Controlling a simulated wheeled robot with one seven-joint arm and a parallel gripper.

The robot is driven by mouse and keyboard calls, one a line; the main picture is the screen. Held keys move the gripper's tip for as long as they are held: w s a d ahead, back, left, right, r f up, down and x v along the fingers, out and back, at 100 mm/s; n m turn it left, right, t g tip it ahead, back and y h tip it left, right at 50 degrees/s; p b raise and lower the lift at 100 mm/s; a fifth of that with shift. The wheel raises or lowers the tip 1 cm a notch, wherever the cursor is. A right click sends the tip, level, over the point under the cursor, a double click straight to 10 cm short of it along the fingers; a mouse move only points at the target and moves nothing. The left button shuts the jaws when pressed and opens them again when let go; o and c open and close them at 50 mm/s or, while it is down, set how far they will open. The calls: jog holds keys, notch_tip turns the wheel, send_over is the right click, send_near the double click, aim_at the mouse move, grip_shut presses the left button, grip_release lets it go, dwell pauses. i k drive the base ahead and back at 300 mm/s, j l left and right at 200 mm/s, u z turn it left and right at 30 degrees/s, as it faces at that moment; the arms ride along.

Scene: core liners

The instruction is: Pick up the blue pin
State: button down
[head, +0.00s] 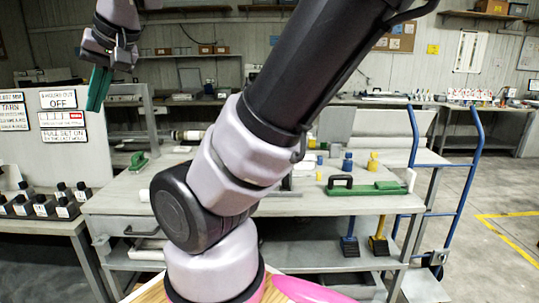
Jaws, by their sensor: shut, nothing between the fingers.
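On the grey workbench (290,203), right of my arm, a dark blue upright piece (347,162) stands behind a green clamp-like tool. A smaller blue piece (320,160) stands to its left. Both are small here, and I cannot tell for sure which is the blue pin. My gripper (95,104) hangs at the upper left, in the air, far to the left of the blue pieces. Its green fingers point down and are shut, with nothing held. My arm crosses the middle of the view and hides part of the bench.
A green tool with a black handle (365,188) lies at the bench's front right. A yellow piece (373,161) stands near the blue ones. A blue-framed trolley (473,150) stands right of the bench. Black-capped bottles (42,206) fill the left table. The floor at far right is open.

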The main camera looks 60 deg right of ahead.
aim_at(349, 155)
jog(key=z, duration=2.5)
jog(key=i+l+u, duration=0.45)
jog(key=i+l, duration=0.1)
jog(key=i, duration=0.05)
